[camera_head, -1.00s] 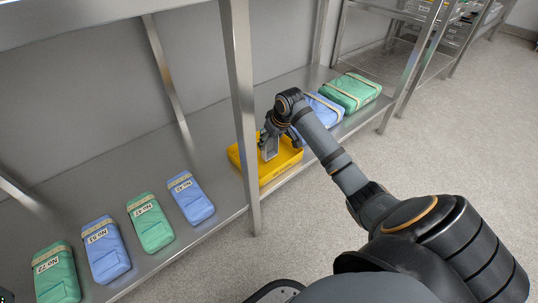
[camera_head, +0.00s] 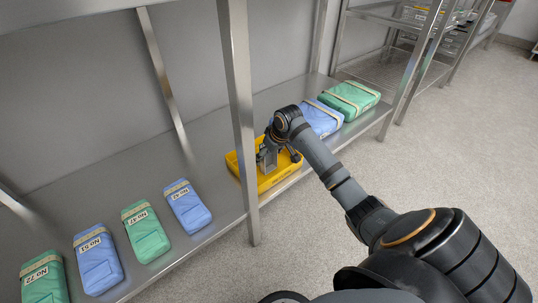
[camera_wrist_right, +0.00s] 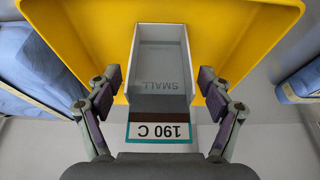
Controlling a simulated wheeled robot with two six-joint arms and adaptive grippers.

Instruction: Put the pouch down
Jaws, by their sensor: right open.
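The pouch (camera_wrist_right: 160,65) is a pale grey, flat-sided packet marked "SMALL", with a teal-edged "190 C" label, upside down in the right wrist view. It is at the yellow tray (camera_wrist_right: 70,40) on the lower shelf. In the head view it shows as a small grey upright shape (camera_head: 269,160) within the tray's rim (camera_head: 270,184). My right gripper (camera_wrist_right: 160,88) is open, with one finger on each side of the pouch and the fingers apart from it. The pouch's underside is hidden. My left gripper is not in view.
A blue pack (camera_head: 320,118) and a green pack (camera_head: 350,100) lie right of the tray. Several numbered blue and green packs, such as the nearest blue one (camera_head: 187,207), lie left of it. A shelf post (camera_head: 241,120) stands left of my right gripper.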

